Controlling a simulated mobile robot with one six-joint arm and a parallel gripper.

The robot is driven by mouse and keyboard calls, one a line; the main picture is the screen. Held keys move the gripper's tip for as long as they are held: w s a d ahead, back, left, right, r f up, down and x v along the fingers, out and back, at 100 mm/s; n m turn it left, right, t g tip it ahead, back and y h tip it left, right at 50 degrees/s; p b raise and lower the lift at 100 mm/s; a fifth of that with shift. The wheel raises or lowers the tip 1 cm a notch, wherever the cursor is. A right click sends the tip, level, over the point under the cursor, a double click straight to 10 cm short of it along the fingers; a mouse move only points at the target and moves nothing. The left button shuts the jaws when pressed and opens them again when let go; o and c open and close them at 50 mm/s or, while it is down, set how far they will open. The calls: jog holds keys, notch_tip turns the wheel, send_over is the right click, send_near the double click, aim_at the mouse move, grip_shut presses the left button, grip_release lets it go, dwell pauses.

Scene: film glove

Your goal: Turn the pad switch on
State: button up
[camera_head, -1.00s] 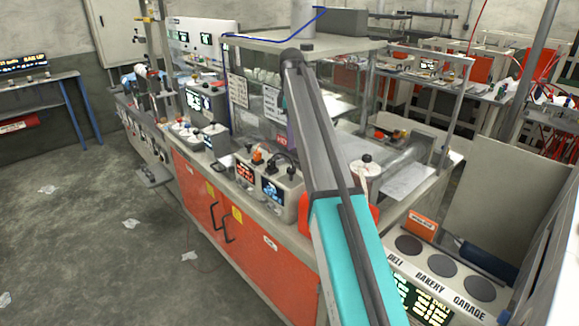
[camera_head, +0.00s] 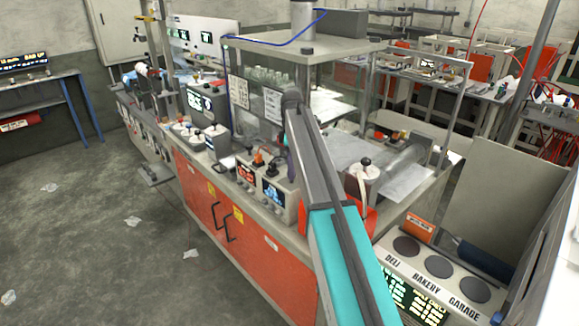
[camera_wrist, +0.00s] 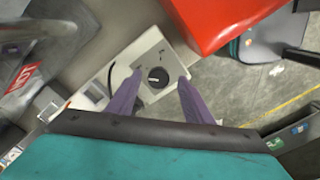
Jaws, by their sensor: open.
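In the wrist view, a pale panel (camera_wrist: 174,56) carries a round black knob (camera_wrist: 158,77), which may be the pad switch; no readable label confirms this. My gripper (camera_wrist: 160,79) shows two purple fingers, spread apart and empty. In that view the knob appears between the fingertips; I cannot tell how far below them it is. In the head view, a control box (camera_head: 248,184) with red and blue displays stands on the bench's front edge, with small knobs on top. My arm hides most of my gripper there; only a purple sliver shows beside the box.
The orange-fronted bench (camera_head: 285,275) runs along the middle. A clear enclosure with posts stands behind the box. A white canister (camera_head: 363,184) is right of my arm. A panel marked DELI, BAKERY, GARAGE (camera_head: 436,272) is at lower right. The floor at left is mostly open.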

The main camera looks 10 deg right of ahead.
jog(key=shift+f, duration=0.35)
